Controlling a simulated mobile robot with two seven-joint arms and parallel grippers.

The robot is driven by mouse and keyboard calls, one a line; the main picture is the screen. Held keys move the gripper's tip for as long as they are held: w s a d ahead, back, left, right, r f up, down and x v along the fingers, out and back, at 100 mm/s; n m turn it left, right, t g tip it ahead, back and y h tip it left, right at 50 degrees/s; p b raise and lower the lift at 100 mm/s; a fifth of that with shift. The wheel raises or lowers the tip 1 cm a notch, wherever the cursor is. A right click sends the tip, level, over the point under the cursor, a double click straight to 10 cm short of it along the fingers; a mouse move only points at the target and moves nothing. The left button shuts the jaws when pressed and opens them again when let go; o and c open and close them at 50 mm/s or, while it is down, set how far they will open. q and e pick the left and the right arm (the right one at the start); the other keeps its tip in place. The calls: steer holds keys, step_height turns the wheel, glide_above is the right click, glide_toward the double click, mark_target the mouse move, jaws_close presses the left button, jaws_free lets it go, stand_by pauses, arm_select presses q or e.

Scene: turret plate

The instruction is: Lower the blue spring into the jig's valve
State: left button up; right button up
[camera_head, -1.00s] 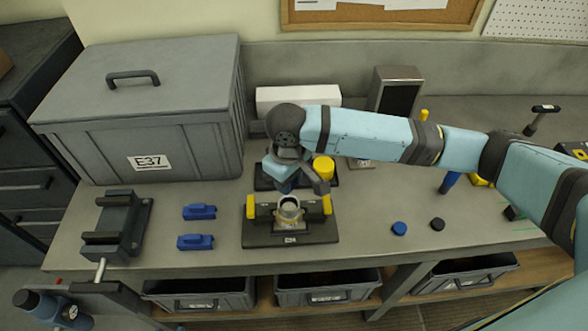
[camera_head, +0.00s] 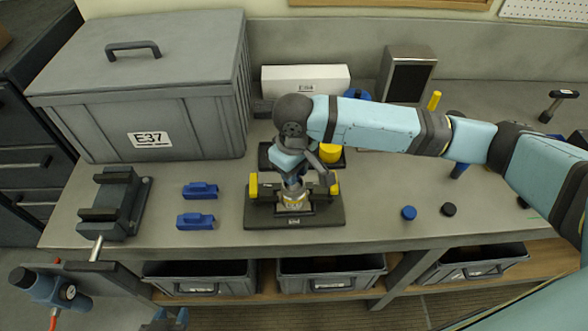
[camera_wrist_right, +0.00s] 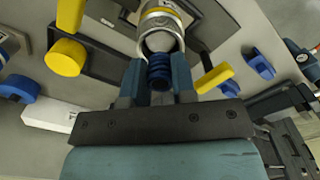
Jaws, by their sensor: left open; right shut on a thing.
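The jig (camera_head: 325,216) is a dark plate with yellow-ended clamps on the bench. The metal valve (camera_head: 294,203) stands upright between the clamps; its ring-shaped mouth shows in the right wrist view (camera_wrist_right: 161,22). My right gripper (camera_head: 294,186) points down just above the valve. In the right wrist view (camera_wrist_right: 157,82) its fingers are shut on the blue spring (camera_wrist_right: 159,68). The spring's far end is at the valve's mouth; I cannot tell whether it has entered. My left gripper (camera_head: 172,319) shows only partly at the bottom edge, open and away from the jig.
A yellow cylinder (camera_head: 329,153) stands on a dark plate behind the jig. Two blue blocks (camera_head: 196,220) and a dark vise-like fixture (camera_head: 112,205) are to its left. A blue cap (camera_head: 408,213) and a black cap (camera_head: 448,209) lie right. A large grey bin (camera_head: 150,110) stands behind left.

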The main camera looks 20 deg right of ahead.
steer(key=shift+f, duration=0.15)
steer(key=shift+f, duration=0.1)
steer(key=shift+f, duration=0.4)
steer(key=shift+f, duration=0.2)
stand_by(0.3)
steer(key=shift+p, duration=0.4)
steer(key=shift+f, duration=0.25)
steer(key=shift+p, duration=0.3)
steer(key=shift+s+f, duration=0.15)
steer(key=shift+f, duration=0.1)
steer(key=o, duration=1)
steer(key=shift+s, duration=0.1)
